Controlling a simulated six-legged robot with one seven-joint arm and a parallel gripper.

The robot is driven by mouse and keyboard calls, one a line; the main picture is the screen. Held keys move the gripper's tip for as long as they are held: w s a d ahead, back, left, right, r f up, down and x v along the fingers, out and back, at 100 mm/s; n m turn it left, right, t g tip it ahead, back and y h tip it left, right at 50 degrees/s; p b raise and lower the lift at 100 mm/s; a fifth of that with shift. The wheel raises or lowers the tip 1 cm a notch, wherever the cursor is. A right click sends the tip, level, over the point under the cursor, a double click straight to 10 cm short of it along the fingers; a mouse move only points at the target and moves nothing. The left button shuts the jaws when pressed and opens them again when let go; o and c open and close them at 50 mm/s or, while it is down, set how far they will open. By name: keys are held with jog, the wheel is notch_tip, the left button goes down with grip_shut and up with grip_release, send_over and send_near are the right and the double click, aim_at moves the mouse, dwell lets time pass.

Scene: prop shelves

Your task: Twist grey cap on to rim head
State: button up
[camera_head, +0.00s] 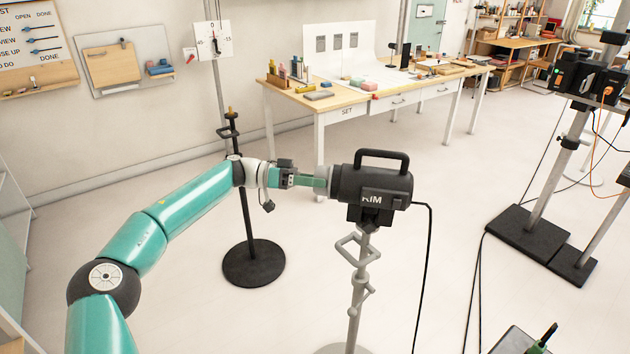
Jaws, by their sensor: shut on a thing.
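The rim head (372,186) is a black lamp housing with a top handle and white letters that look like "RIM". It sits on a grey stand (359,285) right of centre. The grey cap (327,178) is at the left end of the head, in line with it, and appears to touch it. My gripper (317,180) reaches in from the left, level with the head, and is shut on the grey cap. The fingers partly hide the cap. At this size I cannot tell how far the cap is seated on the head.
A black stand with a round base (253,263) stands just behind my forearm. A black cable (429,270) hangs from the head to the floor. A work table (350,100) with props is behind. Another lamp stand (548,190) is at right. The floor between is mostly clear.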

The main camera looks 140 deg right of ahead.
jog(key=shift+a+m, duration=0.2)
jog(key=shift+m, duration=0.5)
jog(key=o, duration=1.2)
jog(key=shift+c, duration=0.2)
jog(key=shift+d, duration=0.1)
jog(key=shift+d, duration=0.1)
jog(key=v, duration=1.3)
jog(key=shift+w+d, duration=0.15)
jog(key=shift+d, duration=0.1)
jog(key=shift+w+a, duration=0.1)
